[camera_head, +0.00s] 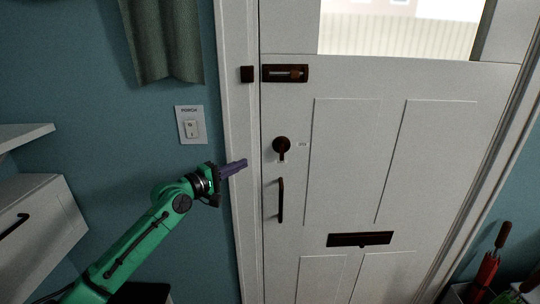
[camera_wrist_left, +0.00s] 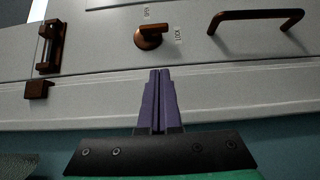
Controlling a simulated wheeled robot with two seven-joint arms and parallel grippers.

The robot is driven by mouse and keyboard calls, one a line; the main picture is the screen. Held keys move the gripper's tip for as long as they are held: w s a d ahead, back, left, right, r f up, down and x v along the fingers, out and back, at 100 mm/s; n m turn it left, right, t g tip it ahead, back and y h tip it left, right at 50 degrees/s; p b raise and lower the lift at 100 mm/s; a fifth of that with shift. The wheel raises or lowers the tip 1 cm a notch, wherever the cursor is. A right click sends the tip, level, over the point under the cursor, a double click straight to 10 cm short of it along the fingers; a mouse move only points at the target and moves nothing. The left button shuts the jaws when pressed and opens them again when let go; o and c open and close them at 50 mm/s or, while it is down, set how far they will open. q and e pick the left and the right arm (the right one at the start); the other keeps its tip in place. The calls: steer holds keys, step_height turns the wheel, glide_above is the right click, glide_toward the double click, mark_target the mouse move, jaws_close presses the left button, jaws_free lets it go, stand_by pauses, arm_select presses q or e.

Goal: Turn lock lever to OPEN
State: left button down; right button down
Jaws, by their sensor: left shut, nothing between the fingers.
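The lock lever (camera_head: 282,148) is a dark round knob with a short lever, on the white door (camera_head: 345,145) near its left edge. In the head view the lever points down. In the left wrist view the lever (camera_wrist_left: 150,36) shows above my fingers, with small labels beside it, one of which seems to read LOCK. My left gripper (camera_head: 244,163) has purple fingers and is in front of the door frame, left of and a little below the lever, apart from it. In the left wrist view its fingers (camera_wrist_left: 159,72) are together and empty. My right gripper is out of view.
A dark pull handle (camera_head: 280,200) sits below the lever, and a slide bolt (camera_head: 285,73) above it. A mail slot (camera_head: 360,239) is lower right. A PORCH switch (camera_head: 190,125) is on the blue wall. A white drawer unit (camera_head: 40,230) stands at left, umbrellas (camera_head: 487,268) at right.

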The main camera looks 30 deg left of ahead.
mark_target(282, 152)
arm_select(q)
steer(key=p+x, duration=0.1)
steer(key=x, duration=0.2)
steer(key=p+x, duration=0.1)
steer(key=x, duration=0.3)
steer(key=shift+w+d+r, duration=0.1)
steer(key=shift+w+r, duration=0.1)
steer(key=shift+w, duration=0.05)
steer(key=d+p, duration=0.1)
steer(key=w+d+p, duration=0.1)
steer(key=shift+w+d+p, duration=0.2)
steer(key=shift+d+p, duration=0.1)
steer(key=shift+p, duration=0.1)
steer(key=shift+w+d+f, duration=0.1)
steer(key=shift+d+f, duration=0.05)
steer(key=shift+d, duration=0.35)
steer(key=shift+f, duration=0.1)
